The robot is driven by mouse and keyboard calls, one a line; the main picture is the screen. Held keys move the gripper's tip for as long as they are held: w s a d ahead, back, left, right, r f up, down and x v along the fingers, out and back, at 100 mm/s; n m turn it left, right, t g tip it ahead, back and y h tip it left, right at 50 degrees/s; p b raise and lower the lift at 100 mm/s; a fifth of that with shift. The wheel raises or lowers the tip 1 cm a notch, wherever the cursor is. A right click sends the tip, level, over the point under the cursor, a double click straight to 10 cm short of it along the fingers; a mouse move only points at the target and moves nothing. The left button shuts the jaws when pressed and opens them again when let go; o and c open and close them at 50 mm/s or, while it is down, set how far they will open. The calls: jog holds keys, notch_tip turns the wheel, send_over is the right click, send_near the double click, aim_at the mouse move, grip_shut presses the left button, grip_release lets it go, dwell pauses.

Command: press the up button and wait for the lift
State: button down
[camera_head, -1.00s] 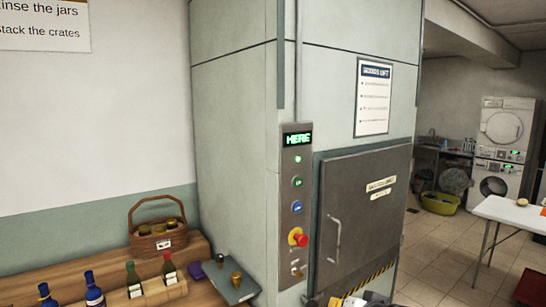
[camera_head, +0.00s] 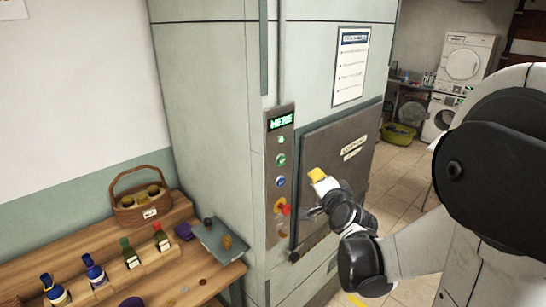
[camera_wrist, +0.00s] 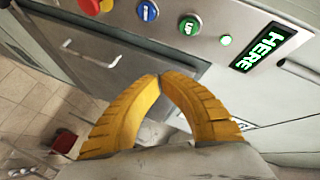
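The control panel (camera_head: 270,195) is on the lift's pale green front. Its display (camera_head: 281,121) reads HERE in green, as it does in the wrist view (camera_wrist: 264,47). The green up button (camera_head: 281,159) is below a small green lamp (camera_head: 280,138); in the wrist view the button (camera_wrist: 189,25) is marked UP. The blue button (camera_head: 281,182) is below it. My gripper (camera_head: 316,175) is right of the panel, before the lift door. In the wrist view its yellow fingertips (camera_wrist: 160,78) meet with nothing between them, apart from the up button.
The grey lift door (camera_head: 340,135) looks shut. A red stop knob (camera_head: 284,209) on a yellow base sticks out low on the panel. A wooden bench (camera_head: 180,275) with bottles and a basket (camera_head: 140,200) stands at the left. Tiled floor (camera_head: 395,180) is open at the right.

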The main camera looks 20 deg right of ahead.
aim_at(282, 161)
jog(key=shift+w+a, duration=0.5)
jog(key=shift+w, duration=0.9)
jog(key=shift+w+a, duration=0.5)
jog(key=shift+w, duration=0.85)
jog(key=shift+w+a, duration=0.5)
jog(key=shift+w, duration=0.9)
jog(key=shift+w, duration=0.15)
jog(key=shift+w+a+b, duration=0.15)
jog(key=shift+w+b, duration=0.1)
jog(key=shift+b, duration=0.1)
